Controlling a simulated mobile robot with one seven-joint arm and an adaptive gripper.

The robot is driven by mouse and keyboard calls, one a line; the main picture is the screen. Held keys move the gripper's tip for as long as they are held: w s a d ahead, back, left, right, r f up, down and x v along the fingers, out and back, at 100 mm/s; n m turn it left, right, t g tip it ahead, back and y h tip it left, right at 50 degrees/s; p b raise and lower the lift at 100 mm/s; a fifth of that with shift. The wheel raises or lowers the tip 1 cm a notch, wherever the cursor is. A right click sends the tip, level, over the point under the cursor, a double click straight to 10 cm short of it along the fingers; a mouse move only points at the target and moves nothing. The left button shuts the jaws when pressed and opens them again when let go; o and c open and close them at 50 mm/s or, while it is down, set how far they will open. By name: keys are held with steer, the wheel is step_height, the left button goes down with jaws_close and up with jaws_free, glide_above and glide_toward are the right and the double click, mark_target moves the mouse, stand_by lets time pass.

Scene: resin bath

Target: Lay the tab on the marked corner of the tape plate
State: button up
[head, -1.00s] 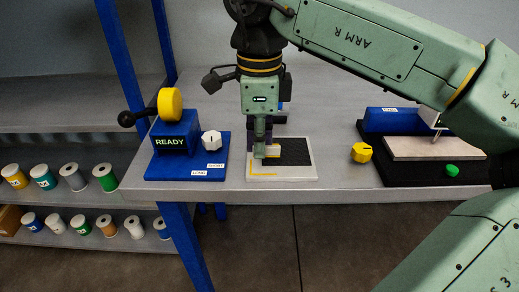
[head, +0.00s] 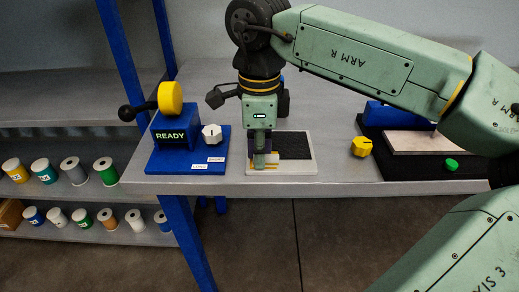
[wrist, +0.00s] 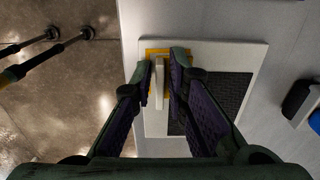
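The tape plate (head: 308,166) is a pale slab with a black textured panel and a yellow corner mark at its front left. It also shows in the wrist view (wrist: 256,56), with the yellow mark (wrist: 183,52) at the corner. My gripper (head: 260,163) is low over that corner, and in the wrist view its fingertips (wrist: 161,68) stand on either side of the tab. The tab (wrist: 159,88) is a narrow, pale strip over the yellow mark. Narrow gaps seem to show between it and the fingers. Whether it lies flat is unclear. The arm partly hides it in the head view.
A blue stand (head: 186,158) with a READY display and white knob is left of the plate. A yellow knob (head: 361,146) and a black base (head: 410,173) with a pale board are to the right. The bench's front edge (head: 330,189) is close to the plate.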

steer(key=shift+o, duration=0.9)
steer(key=shift+r, duration=0.1)
steer(key=shift+r+p, duration=0.3)
steer(key=shift+p, duration=0.05)
step_height(320, 180, up, 12)
steer(key=shift+b, duration=0.45)
